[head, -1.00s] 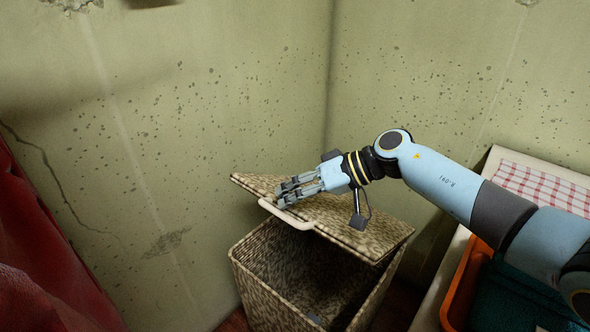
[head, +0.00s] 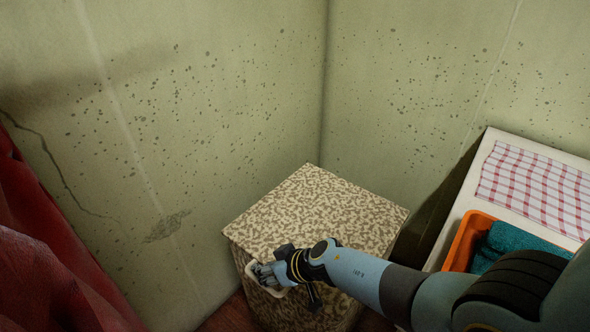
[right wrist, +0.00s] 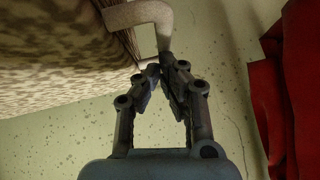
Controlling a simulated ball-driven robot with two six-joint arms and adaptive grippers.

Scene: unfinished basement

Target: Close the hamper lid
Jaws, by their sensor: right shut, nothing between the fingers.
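The hamper (head: 246,268) stands in the corner, a woven-patterned box in beige and brown. Its lid (head: 320,212) lies flat over the top, with no gap visible from the head view. A pale handle (head: 284,292) is at the lid's front edge, partly hidden by my right gripper (head: 262,274). In the right wrist view my right gripper (right wrist: 163,72) has its fingertips together and empty, just beside the handle (right wrist: 140,14). I cannot tell if they touch. The hamper's patterned side (right wrist: 60,60) fills the upper left there. My left gripper is not in view.
Walls meet in a corner behind the hamper. To the right, a pale-topped unit holds a red checked cloth (head: 535,190) and an orange bin (head: 466,236) with teal fabric (head: 505,240). A red cloth (head: 45,260) hangs at the left.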

